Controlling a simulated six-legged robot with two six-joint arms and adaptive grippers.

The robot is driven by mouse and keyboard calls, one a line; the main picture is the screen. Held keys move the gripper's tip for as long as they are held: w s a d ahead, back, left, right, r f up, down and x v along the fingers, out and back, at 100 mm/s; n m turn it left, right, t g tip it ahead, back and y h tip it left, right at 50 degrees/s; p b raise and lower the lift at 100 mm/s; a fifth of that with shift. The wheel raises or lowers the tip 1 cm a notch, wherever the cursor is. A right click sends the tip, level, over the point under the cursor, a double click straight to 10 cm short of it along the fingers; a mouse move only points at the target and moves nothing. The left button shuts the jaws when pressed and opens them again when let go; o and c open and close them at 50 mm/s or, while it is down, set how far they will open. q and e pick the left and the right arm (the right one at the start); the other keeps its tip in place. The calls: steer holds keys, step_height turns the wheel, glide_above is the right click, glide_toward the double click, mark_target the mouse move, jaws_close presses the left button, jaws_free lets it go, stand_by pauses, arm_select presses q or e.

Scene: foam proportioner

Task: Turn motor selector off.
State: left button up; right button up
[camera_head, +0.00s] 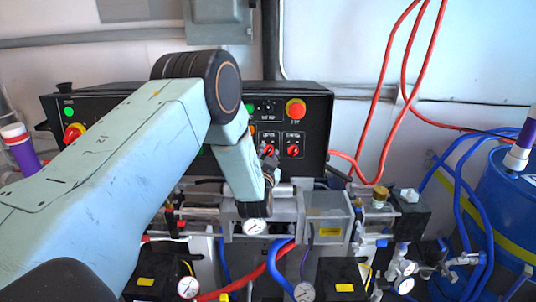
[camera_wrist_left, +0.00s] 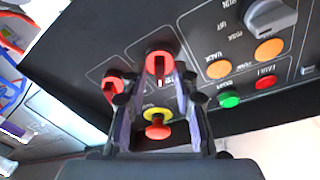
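My left gripper (camera_wrist_left: 155,90) is open in the left wrist view, its two fingers spread on either side of a red selector knob (camera_wrist_left: 158,65). I cannot tell whether they touch it. A second red knob (camera_wrist_left: 113,86) is beside it, near the left finger. A large grey selector (camera_wrist_left: 270,16), with RUN and OFF lettering near it, is at upper right, away from the fingers. Which one is labelled motor is not readable. In the head view, my left gripper (camera_head: 270,168) is partly hidden by its arm, at the panel's red knobs (camera_head: 269,150).
The black control panel (camera_head: 322,130) carries a large red stop button (camera_head: 295,108) on yellow, below the fingers in the wrist view (camera_wrist_left: 157,130). Gauges, valves and pipes stand below the panel. Red hoses (camera_head: 384,90) and a blue drum (camera_head: 510,200) are at right.

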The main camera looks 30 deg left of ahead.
arm_select(q)
jaws_close()
steer(key=n+b, duration=0.2)
steer(key=n, duration=0.1)
steer(key=shift+f+y, duration=0.1)
steer(key=shift+y, duration=0.3)
steer(key=n+y+b, duration=0.1)
steer(key=n+b, duration=0.2)
steer(key=n, duration=0.1)
steer(key=shift+g, duration=0.3)
steer(key=n+b, duration=0.2)
steer(key=n, duration=0.2)
steer(key=shift+g+y, duration=0.3)
steer(key=shift+y, duration=0.1)
steer(key=shift+n+g+b, duration=0.3)
steer(key=shift+n+b, duration=0.7)
steer(key=shift+n, duration=0.6)
steer(key=shift+y, duration=0.3)
